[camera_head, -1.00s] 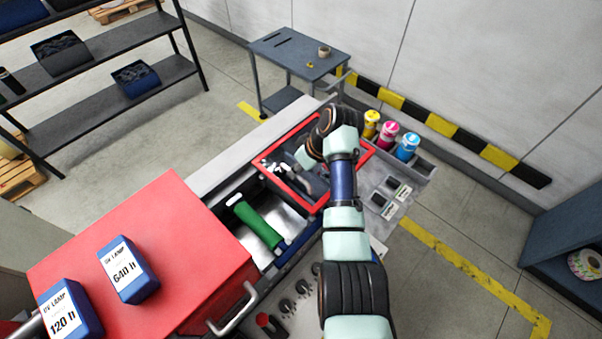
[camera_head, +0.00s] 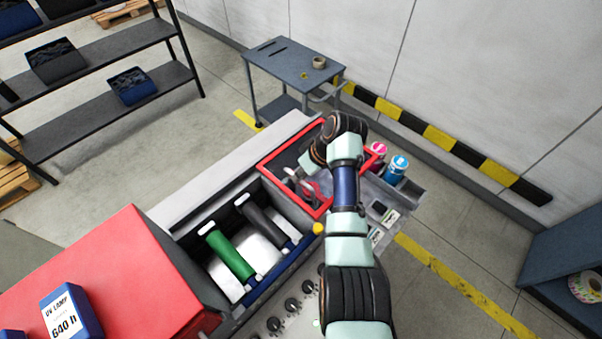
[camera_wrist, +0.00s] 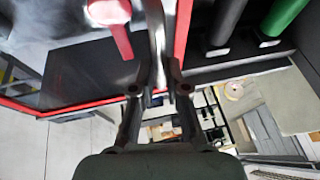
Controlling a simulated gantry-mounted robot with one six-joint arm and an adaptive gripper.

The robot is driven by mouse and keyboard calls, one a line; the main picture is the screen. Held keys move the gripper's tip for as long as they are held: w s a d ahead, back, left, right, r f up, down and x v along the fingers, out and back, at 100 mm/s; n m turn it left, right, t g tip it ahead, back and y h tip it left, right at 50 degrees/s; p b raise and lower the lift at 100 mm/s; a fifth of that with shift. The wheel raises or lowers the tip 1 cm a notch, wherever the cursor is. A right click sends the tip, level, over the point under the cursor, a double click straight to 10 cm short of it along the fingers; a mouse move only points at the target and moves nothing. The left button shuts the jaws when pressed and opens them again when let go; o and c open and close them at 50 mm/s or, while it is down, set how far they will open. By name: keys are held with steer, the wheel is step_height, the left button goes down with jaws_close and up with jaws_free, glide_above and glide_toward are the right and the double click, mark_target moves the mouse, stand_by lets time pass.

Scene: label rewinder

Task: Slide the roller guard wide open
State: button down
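The roller guard is a dark see-through panel in a red frame (camera_head: 290,147). It lies toward the right end of the machine, clear of the green roller (camera_head: 229,252) and the dark grey roller (camera_head: 263,220). My gripper (camera_head: 293,182) is low at the guard, partly hidden by my arm. In the wrist view the fingers (camera_wrist: 163,65) come close together beside the guard's red edge (camera_wrist: 182,35).
Pink (camera_head: 378,151) and blue (camera_head: 397,168) ink bottles stand beyond the guard. A red cabinet (camera_head: 120,270) with a lamp box (camera_head: 70,312) is at left. Knobs (camera_head: 292,304) line the front panel. A grey cart (camera_head: 290,65) stands behind.

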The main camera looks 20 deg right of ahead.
steer(key=c, duration=1.2)
jaws_free()
steer(key=v, duration=1.2)
steer(key=shift+s, duration=0.1)
steer(key=s+a+f+m+t+h+p, duration=0.2)
steer(key=a+f+t+h, duration=0.15)
steer(key=a, duration=0.65)
steer(key=s+a+r+m+t, duration=0.1)
steer(key=s+a+r+t, duration=0.1)
steer(key=s, duration=0.2)
steer(key=s+a+r+m+t, duration=0.1)
steer(key=s+a+r+t, duration=0.1)
steer(key=s, duration=0.3)
steer(key=s+a+r+m+t+p, duration=0.1)
steer(key=s+a+r+t, duration=0.1)
steer(key=s+a+r, duration=0.2)
steer(key=shift+s+a+r+h, duration=0.2)
steer(key=shift+s+h, duration=0.05)
steer(key=shift+s, duration=0.15)
